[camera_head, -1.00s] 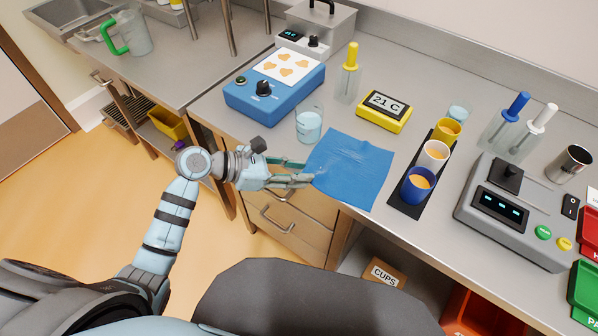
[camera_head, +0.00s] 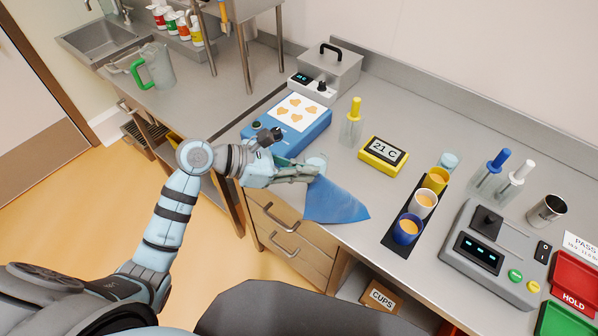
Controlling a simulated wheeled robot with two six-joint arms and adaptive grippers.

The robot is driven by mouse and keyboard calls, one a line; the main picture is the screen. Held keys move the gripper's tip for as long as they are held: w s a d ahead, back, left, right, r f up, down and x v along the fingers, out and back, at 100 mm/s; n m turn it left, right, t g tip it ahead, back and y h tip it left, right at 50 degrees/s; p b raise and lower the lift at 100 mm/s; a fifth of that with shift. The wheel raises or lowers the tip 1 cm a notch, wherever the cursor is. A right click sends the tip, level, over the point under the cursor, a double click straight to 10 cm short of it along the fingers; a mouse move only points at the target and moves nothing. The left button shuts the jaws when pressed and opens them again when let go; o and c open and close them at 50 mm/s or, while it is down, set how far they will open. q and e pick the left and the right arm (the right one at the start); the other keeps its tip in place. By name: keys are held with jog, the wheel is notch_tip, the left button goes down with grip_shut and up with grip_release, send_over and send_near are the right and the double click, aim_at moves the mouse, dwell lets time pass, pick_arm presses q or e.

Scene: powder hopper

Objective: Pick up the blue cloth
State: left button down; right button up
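The blue cloth (camera_head: 336,203) hangs in a pointed, gathered shape from my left gripper (camera_head: 316,172), its lower edge at or just above the front of the steel counter. My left gripper is shut on the cloth's upper corner. The fingertips partly cover the clear beaker (camera_head: 317,162) behind them. I cannot tell whether the cloth's lower edge touches the counter. My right gripper is not in view.
The blue hotplate-like device (camera_head: 290,125) stands behind my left gripper. A yellow 21 C display (camera_head: 383,155) and a yellow-topped bottle (camera_head: 352,125) stand behind the cloth.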

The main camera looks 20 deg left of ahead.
pick_arm(q)
notch_tip(320, 180, up, 13)
jog(key=shift+f+b, duration=0.2)
jog(key=shift+b, duration=0.2)
